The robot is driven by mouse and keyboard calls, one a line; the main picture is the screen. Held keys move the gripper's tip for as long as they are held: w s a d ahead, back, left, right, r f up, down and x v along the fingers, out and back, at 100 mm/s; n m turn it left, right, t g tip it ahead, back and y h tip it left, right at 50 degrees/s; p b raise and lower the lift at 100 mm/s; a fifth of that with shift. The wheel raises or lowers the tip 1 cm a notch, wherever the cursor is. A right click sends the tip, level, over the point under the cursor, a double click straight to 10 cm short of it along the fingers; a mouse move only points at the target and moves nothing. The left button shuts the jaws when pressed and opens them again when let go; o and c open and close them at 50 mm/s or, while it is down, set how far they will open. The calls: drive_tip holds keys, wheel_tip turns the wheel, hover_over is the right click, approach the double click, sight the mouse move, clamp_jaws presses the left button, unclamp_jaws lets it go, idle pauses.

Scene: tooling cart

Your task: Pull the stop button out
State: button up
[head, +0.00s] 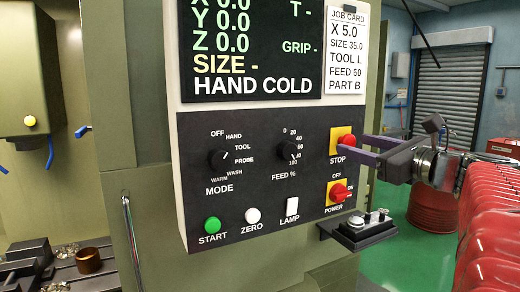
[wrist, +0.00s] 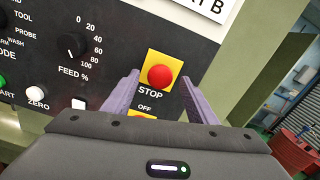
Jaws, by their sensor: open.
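The stop button (head: 347,140) is a round red knob on a yellow square plate, at the right side of the black control panel. It also shows in the wrist view (wrist: 161,75), unobstructed, with "STOP" printed below it. My gripper (head: 356,146) comes in from the right with its two purple fingers pointing at the panel. In the wrist view my gripper (wrist: 162,80) is open, one finger to the left and one to the right of the button. The tips look close to the plate; I cannot tell whether they touch anything.
A red power switch (head: 339,192) on a yellow plate sits just below. The feed knob (head: 289,150), mode knob (head: 218,156), lamp switch (head: 291,210), zero button (head: 253,215) and green start button (head: 212,225) share the panel. A small dark shelf (head: 362,232) juts out below right.

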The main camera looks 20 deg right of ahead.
drive_tip(key=s, duration=1.3)
drive_tip(key=shift+d, duration=0.15)
drive_tip(key=shift+f, duration=0.1)
